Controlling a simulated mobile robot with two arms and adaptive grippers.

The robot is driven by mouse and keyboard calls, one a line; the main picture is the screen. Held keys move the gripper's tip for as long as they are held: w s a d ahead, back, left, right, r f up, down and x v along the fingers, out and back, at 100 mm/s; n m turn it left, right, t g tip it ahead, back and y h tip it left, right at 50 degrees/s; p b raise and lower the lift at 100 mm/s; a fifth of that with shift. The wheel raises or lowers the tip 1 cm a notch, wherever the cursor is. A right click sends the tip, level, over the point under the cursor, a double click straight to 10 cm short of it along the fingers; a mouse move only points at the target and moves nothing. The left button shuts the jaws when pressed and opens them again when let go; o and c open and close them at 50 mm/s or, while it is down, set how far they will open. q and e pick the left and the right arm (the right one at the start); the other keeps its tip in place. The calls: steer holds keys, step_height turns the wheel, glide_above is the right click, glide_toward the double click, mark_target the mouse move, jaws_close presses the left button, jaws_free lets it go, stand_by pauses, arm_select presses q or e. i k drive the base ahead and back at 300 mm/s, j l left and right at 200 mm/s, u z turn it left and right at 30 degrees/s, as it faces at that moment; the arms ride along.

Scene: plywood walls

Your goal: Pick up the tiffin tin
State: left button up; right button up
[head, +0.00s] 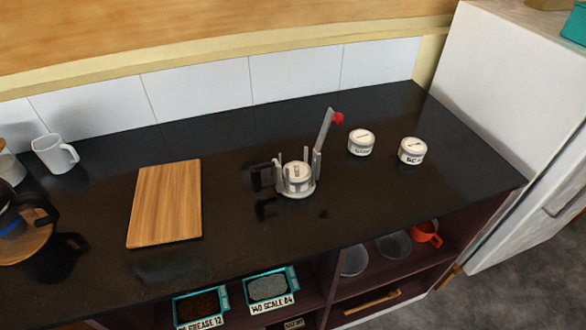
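No thing in the head view is clearly marked as a tiffin tin. A white and grey round tin-like body (297,178) stands upright near the middle of the black counter. Upright metal posts surround it, with a raised lever ending in a red knob and a black handle at its left; I cannot tell whether these are parts of it or a separate device. Two small lidded white tins with dark lettering, one nearer (361,143) and one farther right (412,151), stand to its right. Neither of my grippers is in view.
A wooden board (165,204) lies left of centre on the counter (235,235). A white mug (56,153) and a dark pot (14,219) stand at the left. A white fridge-like cabinet (500,75) bounds the right. Labelled trays (268,288) and an orange cup (426,233) sit below.

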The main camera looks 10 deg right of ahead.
mark_target(361, 141)
steer(key=i+l+u, duration=0.1)
steer(key=l+u, duration=0.15)
steer(key=l, duration=0.3)
steer(key=l+u, duration=0.25)
steer(key=l, duration=0.3)
steer(key=k+l+u, duration=0.1)
steer(key=l+u, duration=0.15)
steer(key=l, duration=0.15)
steer(key=k+l+u, duration=0.1)
steer(key=l+u, duration=0.15)
steer(key=l, duration=0.15)
steer(key=k+l+u, duration=0.2)
steer(key=l, duration=0.2)
